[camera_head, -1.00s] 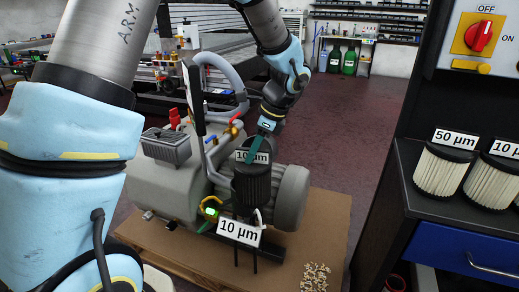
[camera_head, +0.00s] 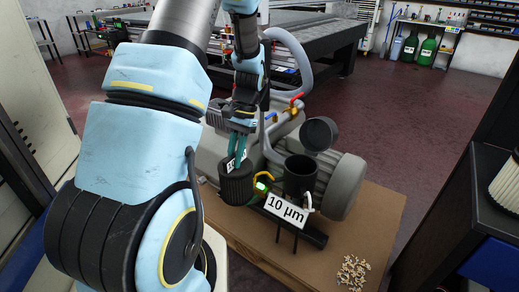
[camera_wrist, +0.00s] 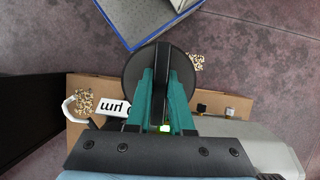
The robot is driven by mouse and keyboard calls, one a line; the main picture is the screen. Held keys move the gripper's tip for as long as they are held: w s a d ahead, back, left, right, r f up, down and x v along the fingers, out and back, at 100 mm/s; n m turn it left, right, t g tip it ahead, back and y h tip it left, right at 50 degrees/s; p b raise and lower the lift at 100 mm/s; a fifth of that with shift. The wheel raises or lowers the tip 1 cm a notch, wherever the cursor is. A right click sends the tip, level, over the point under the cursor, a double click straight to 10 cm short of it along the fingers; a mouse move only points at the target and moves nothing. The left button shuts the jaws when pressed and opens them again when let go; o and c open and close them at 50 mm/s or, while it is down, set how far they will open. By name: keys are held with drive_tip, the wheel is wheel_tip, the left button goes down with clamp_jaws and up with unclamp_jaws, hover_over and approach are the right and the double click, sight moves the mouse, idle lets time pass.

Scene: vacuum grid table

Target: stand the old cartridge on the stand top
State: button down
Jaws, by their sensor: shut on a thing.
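The old cartridge (camera_head: 237,187) is a dark, ribbed cylinder with a light label on top. My gripper (camera_head: 238,150) is shut on its top and holds it roughly upright, out of the filter housing (camera_head: 300,178) and to its left. In the wrist view the cartridge (camera_wrist: 135,75) is a dark disc under the teal fingers (camera_wrist: 161,85). A grey surface with a blue edge (camera_wrist: 140,18) lies beyond it there; it may be the stand top, but I cannot tell for certain. The stand is not clearly seen in the head view.
The housing's round lid (camera_head: 320,133) is swung open beside the pump motor (camera_head: 342,188). A "10 µm" sign (camera_head: 286,208) is in front. Pale pellets (camera_head: 353,270) lie on the brown base board (camera_head: 380,222). A black bench (camera_head: 490,185) is at right.

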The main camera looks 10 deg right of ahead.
drive_tip(key=w+a+f+n+g+h, duration=0.1)
drive_tip(key=a+f+n, duration=0.3)
drive_tip(key=a+n, duration=0.4)
drive_tip(key=shift+w+a+f+h, duration=0.2)
drive_tip(key=shift+w+a+h, duration=0.4)
drive_tip(key=shift+a+h, duration=0.4)
